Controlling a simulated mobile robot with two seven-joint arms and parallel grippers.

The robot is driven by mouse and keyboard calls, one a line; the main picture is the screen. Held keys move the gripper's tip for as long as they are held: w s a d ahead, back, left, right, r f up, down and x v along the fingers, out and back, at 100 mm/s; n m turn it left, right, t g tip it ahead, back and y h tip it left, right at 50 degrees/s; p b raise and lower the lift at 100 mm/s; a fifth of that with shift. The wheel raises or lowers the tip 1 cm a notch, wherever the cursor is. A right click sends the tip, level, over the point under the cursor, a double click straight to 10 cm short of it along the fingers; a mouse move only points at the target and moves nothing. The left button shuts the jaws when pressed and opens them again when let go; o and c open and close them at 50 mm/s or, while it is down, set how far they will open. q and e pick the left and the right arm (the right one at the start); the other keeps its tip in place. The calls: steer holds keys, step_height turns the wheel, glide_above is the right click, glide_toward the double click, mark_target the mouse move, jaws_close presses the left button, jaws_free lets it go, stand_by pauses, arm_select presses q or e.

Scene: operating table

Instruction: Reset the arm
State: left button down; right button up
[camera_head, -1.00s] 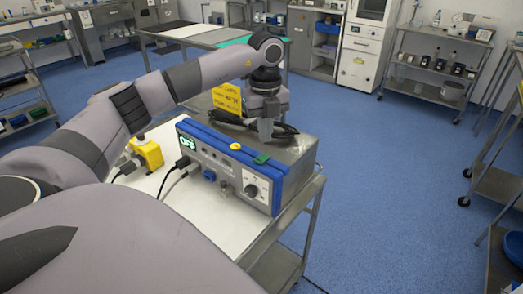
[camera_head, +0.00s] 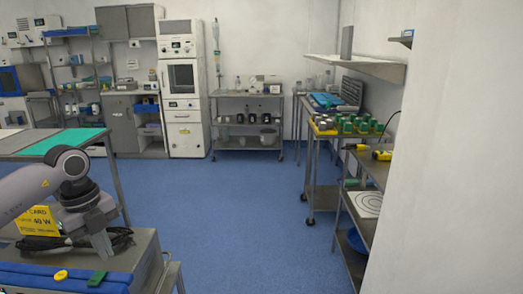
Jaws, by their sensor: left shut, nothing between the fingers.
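My left arm comes in from the left edge. Its gripper (camera_head: 103,243) is shut and empty, pointing down above the top of the metal-cased device (camera_head: 142,246) at the lower left. The device has a blue front edge with a yellow button (camera_head: 61,274) and a green switch. A black cable (camera_head: 120,238) lies on its top beside the fingers. A yellow card (camera_head: 38,221) with "40 W" on it stands behind my arm. Whether the fingertips touch the device top is hard to tell. My right arm is not in view.
A table with a green sheet (camera_head: 64,141) stands behind my left arm. A steel cart (camera_head: 248,124) stands at the back wall. Shelving (camera_head: 325,155) with green and yellow items stands at the right, beside a white wall (camera_head: 452,150). The blue floor (camera_head: 230,210) between is clear.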

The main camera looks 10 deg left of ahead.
arm_select(q)
steer(key=s+d+f+n+t+h, duration=0.1)
steer(key=s+d+t+h, duration=0.1)
steer(key=d+h, duration=0.6)
steer(key=s+d+f+t+h, duration=0.1)
steer(key=d+f+t+h, duration=0.15)
steer(key=d, duration=0.95)
steer(key=s+d+f+n+t+h, duration=0.1)
steer(key=s+d+t+h, duration=0.15)
steer(key=d+h, duration=0.65)
steer(key=s+a+f+n+t+y, duration=0.1)
steer(key=a+f+n+t+y, duration=0.65)
steer(key=n+y, duration=0.6)
steer(key=s+a+f+n+g+y, duration=0.2)
steer(key=s+f+n, duration=0.1)
steer(key=s+f, duration=0.3)
steer(key=s+a+f+n+g+y, duration=0.1)
steer(key=s+f+n+g+y, duration=0.1)
steer(key=s+f, duration=0.4)
step_height(320, 180, down, 3)
steer(key=shift+s+a+r+n+y, duration=0.1)
steer(key=shift+s+a+n+y, duration=0.25)
steer(key=shift+n+y, duration=0.15)
